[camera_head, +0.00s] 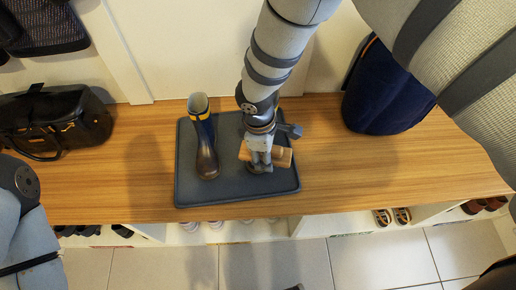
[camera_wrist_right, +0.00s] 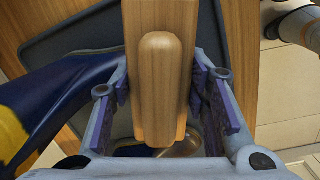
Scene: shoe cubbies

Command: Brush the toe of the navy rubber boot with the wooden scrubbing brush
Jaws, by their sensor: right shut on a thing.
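The navy rubber boot (camera_head: 206,135) stands upright on the dark grey tray (camera_head: 187,188), with a yellow band near its top and a brownish toe towards the front edge. It also shows at the left of the right wrist view (camera_wrist_right: 60,95). My right gripper (camera_head: 260,165) is shut on the wooden scrubbing brush (camera_head: 282,157), over the tray to the right of the boot and apart from it in the head view. The brush (camera_wrist_right: 160,85) lies between both fingers in the right wrist view; its bristles are hidden. My left gripper is out of view.
The tray lies on a wooden bench (camera_head: 330,185). A black bag (camera_head: 55,120) stands at the left and a navy bag (camera_head: 385,95) at the right. Shoes (camera_head: 392,217) sit in cubbies below. Bare bench lies on either side of the tray.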

